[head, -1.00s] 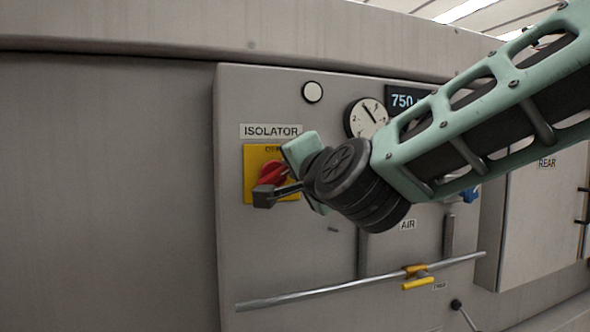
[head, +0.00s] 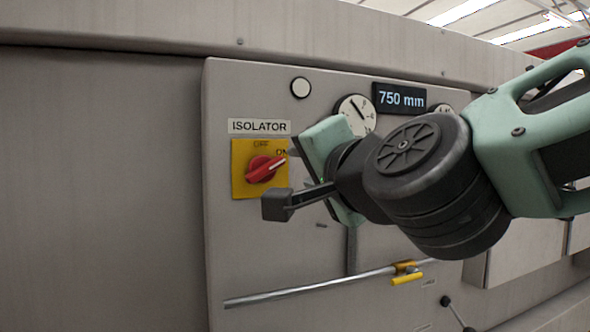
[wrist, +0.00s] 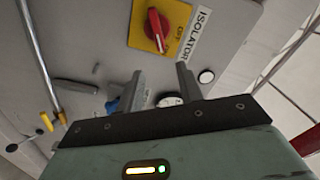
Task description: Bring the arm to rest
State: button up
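My gripper (wrist: 160,72) is open and empty in the wrist view, its two grey fingers apart with a gap between them. In the head view my wrist hangs in front of the panel, just right of the isolator, and the fingers are mostly hidden. The isolator's red knob (head: 264,169) sits on a yellow plate (head: 241,188) under the ISOLATOR label. Its handle points right and slightly up, toward the ON mark. The red knob also shows in the wrist view (wrist: 156,29), beyond my fingertips and not touched by them.
The grey panel (head: 228,235) carries a gauge (head: 355,108), a 750 mm display (head: 400,98) and a white round button (head: 300,88). The plain wall at left is clear.

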jog(key=shift+v, duration=0.9)
jog(key=s+a+f+n+g, duration=0.1)
jog(key=s+f+n+g, duration=0.25)
jog(key=f, duration=0.35)
jog(key=s+a+f+n+g+y, duration=0.1)
jog(key=s+f+n+g, duration=0.1)
jog(key=f+n+g, duration=0.35)
jog(key=s+a+f+n+g, duration=0.1)
jog(key=s+f+n+g, duration=0.1)
jog(key=f, duration=0.6)
jog(key=s+d+f+n+g+h+p, duration=0.1)
jog(key=s+d+f+n+g+h, duration=0.4)
jog(key=s+d+f, duration=0.5)
jog(key=shift+s+d+f+n+g, duration=0.35)
jog(key=shift+s+g, duration=0.15)
jog(key=shift+g, duration=0.2)
